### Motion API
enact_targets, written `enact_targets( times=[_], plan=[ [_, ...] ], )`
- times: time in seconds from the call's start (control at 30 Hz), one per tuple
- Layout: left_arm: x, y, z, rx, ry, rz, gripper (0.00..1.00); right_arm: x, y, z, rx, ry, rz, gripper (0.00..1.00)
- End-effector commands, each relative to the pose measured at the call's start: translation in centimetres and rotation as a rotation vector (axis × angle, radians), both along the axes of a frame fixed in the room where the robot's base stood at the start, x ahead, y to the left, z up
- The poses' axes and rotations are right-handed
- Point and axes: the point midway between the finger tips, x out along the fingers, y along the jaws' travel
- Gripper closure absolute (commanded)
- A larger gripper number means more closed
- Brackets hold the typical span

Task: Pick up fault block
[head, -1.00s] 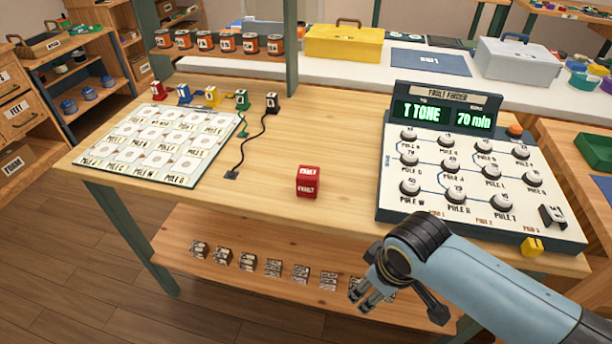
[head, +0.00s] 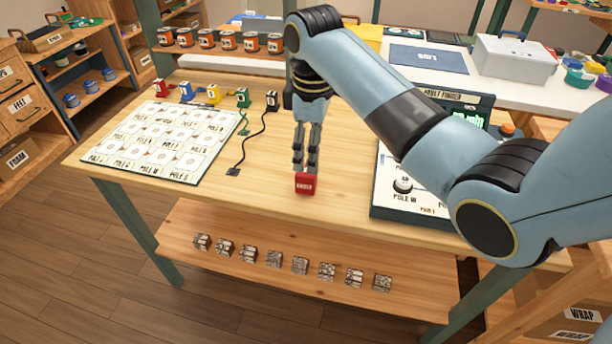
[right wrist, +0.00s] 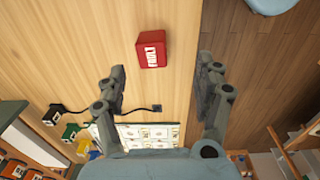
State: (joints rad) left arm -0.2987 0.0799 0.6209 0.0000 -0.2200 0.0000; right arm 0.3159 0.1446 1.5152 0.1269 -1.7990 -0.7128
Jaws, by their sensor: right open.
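The red fault block (head: 305,184) sits on the wooden table (head: 260,190) near its front edge, left of the fault finder panel. In the right wrist view the block (right wrist: 152,49) shows its white FAULT lettering, beyond the fingertips. My right gripper (head: 305,168) points down just above the block in the head view. Its two fingers are spread in the right wrist view (right wrist: 160,75), with nothing between the tips. The block lies nearer the left finger's line there. Whether the fingertips touch the block cannot be told. My left gripper is not in view.
The fault finder panel (head: 385,190) stands to the right, largely hidden by my right arm. Several small blocks lie on the lower shelf (head: 190,265).

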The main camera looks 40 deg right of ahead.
Motion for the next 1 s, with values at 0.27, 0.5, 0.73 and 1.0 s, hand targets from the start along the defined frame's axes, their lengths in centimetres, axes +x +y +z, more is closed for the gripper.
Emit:
enact_targets(
  times=[0.27,0.5,0.73,1.0],
  plan=[
    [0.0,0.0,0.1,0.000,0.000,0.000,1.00,2.1,-0.1,0.7,0.016,0.035,0.078,0.31],
    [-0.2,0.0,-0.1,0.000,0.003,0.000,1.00,2.1,-0.2,-2.8,0.014,0.032,0.075,0.31],
    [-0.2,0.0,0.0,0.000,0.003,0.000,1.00,2.0,-0.3,-5.3,0.015,0.034,0.075,0.31],
    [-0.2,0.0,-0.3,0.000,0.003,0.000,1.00,2.1,-0.3,-8.4,0.015,0.030,0.075,0.31]
  ],
)
